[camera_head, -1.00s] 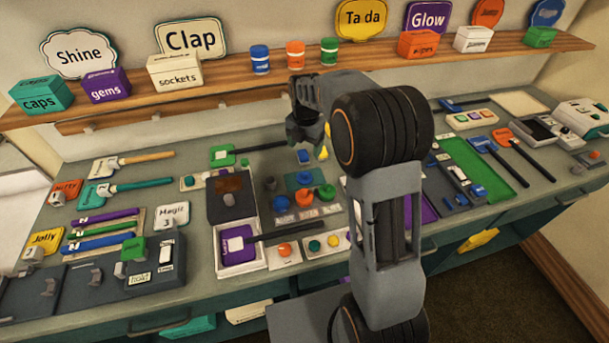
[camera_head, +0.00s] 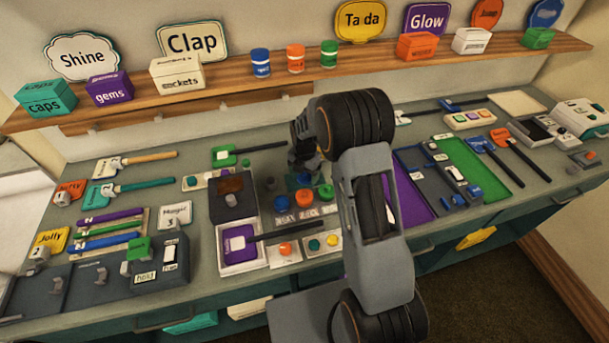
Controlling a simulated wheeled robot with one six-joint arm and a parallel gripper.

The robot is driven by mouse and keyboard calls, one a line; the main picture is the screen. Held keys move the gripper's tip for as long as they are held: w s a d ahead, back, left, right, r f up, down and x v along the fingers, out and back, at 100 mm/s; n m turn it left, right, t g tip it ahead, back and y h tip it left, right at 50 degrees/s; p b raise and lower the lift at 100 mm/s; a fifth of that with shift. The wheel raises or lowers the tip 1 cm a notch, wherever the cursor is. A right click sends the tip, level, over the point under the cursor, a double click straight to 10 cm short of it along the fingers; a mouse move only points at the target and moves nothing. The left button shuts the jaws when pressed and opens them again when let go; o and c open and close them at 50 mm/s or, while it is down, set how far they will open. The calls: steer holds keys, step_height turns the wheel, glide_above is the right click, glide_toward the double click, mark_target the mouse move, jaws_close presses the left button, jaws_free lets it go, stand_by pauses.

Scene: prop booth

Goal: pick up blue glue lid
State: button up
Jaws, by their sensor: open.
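A small round blue lid (camera_head: 282,204) lies on the dark grey tray on the counter, left of an orange-red lid (camera_head: 306,195) and a green lid (camera_head: 327,192). Labels in front of the row are too small to read surely. My gripper (camera_head: 305,172) points down, open, above the teal pad (camera_head: 293,182) just behind the lids. It is apart from the blue lid, up and right of it. A blue-capped jar (camera_head: 260,63) stands on the shelf. Small blue and yellow pieces behind the gripper are now mostly hidden.
A white tray (camera_head: 236,266) with a purple piece and dark handle lies left-front of the lids. A dark box (camera_head: 231,214) stands left of them. A wooden shelf (camera_head: 380,60) with boxes and jars runs behind. My arm covers the counter right of the lids.

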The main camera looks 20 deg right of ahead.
steer(key=shift+f, duration=0.3)
steer(key=c, duration=0.7)
steer(key=shift+c, duration=0.2)
